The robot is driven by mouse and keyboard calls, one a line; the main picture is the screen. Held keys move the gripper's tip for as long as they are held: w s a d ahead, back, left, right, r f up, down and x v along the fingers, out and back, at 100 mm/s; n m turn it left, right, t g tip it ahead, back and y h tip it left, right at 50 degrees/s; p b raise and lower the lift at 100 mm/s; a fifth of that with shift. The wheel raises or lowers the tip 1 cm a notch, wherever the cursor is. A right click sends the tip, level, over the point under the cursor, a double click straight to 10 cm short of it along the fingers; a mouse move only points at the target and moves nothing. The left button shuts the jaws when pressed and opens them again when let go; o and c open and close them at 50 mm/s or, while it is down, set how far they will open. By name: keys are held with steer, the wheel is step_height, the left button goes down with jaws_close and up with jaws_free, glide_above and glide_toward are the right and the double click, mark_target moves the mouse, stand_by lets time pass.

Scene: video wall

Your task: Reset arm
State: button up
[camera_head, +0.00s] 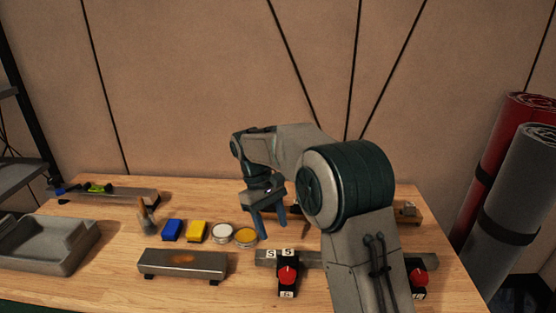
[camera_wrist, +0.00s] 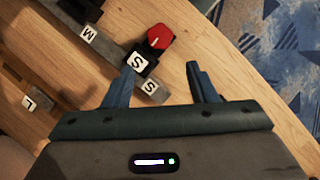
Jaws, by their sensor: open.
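My gripper (camera_head: 268,221) hangs over the middle of the wooden table (camera_head: 110,225), fingers pointing down. In the wrist view my gripper (camera_wrist: 163,88) has its two blue fingers wide apart with nothing between them. Beyond the fingers a black block with a red knob (camera_wrist: 160,37) and white letter tiles (camera_wrist: 138,61) lies on the table. In the head view this red knob or a matching one (camera_head: 288,275) stands at the front. My arm hides part of the table's right side.
A grey tray (camera_head: 75,258) is at far left. Another red knob (camera_head: 418,278) is right of my arm. Rolls (camera_head: 515,215) stand off the right edge.

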steer(key=s+d+r+m+t+y, duration=0.1)
steer(key=s+d+r+m+t, duration=0.15)
steer(key=s+d, duration=0.55)
steer(key=s+d+r+m+t+y, duration=0.1)
steer(key=s+d+r+m+t, duration=0.1)
steer(key=s+d+r+m, duration=0.4)
steer(key=s+d+f+t+y, duration=0.1)
steer(key=s+d+f, duration=0.3)
steer(key=s, duration=0.5)
steer(key=shift+s+f+t, duration=0.35)
steer(key=shift+f, duration=0.1)
steer(key=shift+c, duration=0.3)
steer(key=c, duration=0.5)
steer(key=shift+d+m, duration=0.1)
steer(key=shift+m, duration=0.15)
